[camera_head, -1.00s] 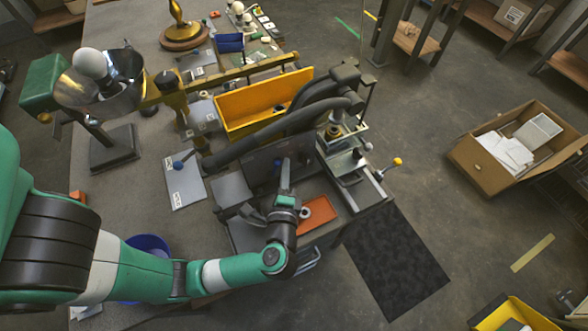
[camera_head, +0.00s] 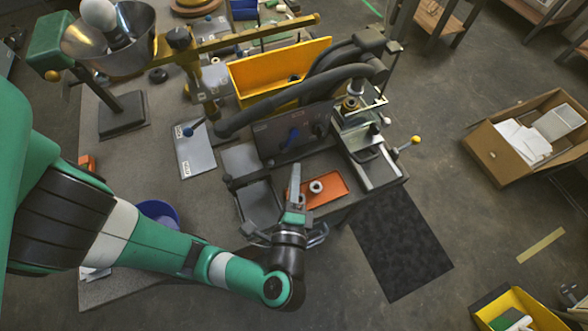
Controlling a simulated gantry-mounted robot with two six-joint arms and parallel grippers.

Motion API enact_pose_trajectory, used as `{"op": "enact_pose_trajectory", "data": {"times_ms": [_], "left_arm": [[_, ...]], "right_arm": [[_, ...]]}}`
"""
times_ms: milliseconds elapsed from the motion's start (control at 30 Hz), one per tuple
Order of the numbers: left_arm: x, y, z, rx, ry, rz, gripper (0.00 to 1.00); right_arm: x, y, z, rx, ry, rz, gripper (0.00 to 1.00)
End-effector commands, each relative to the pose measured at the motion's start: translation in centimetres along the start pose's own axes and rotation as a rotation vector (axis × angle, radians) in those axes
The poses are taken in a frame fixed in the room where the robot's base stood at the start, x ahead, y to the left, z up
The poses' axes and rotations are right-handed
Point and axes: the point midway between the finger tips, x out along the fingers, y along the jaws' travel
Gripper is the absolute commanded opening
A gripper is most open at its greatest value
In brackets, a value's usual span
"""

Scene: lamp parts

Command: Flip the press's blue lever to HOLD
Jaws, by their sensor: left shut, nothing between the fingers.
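A blue lever (camera_head: 292,138) sits on the front of a dark panel (camera_head: 268,140) that bears small pale labels, too small to read. The lever looks tilted; I cannot tell which label it points to. My left gripper (camera_head: 295,174) is shut and empty, just in front of the panel and below the lever in the head view, with a visible gap between them. A second blue knob (camera_head: 188,131) stands at a grey labelled plate (camera_head: 196,158) to the left. My right gripper is not in view.
An orange tray (camera_head: 330,188) holding a white ring (camera_head: 316,187) lies right beside the left gripper. A yellow bin (camera_head: 265,90) and thick dark hoses stand behind the panel. A yellow-knobbed lever (camera_head: 415,140) juts out at right. A blue bowl (camera_head: 158,212) sits left, partly behind my arm.

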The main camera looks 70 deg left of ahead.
Motion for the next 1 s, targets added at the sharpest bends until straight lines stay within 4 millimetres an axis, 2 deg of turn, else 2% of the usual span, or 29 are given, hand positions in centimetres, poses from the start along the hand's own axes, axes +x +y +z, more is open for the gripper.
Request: {"op": "enact_pose_trajectory", "data": {"times_ms": [167,300,400,533,767,867,1000], "left_arm": [[0.0,-0.1,0.0,0.001,0.000,0.000,0.00],[0.4,-1.0,-0.5,0.050,-0.002,0.025,0.00],[0.8,-0.9,-1.0,0.097,-0.003,0.052,0.00],[1.0,-0.2,-1.4,0.115,-0.001,0.063,0.00],[1.1,-0.1,-1.4,0.114,-0.001,0.063,0.00],[1.7,-0.1,-1.4,0.114,-0.003,0.063,0.00],[3.7,0.1,-1.2,0.114,-0.007,0.064,0.00]], "right_arm": [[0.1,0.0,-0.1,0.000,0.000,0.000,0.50],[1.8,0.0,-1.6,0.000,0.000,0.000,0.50],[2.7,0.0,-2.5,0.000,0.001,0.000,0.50],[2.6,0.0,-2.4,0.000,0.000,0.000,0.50],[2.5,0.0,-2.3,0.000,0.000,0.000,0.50],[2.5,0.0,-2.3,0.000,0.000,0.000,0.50],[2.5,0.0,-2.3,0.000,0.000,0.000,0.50]]}}
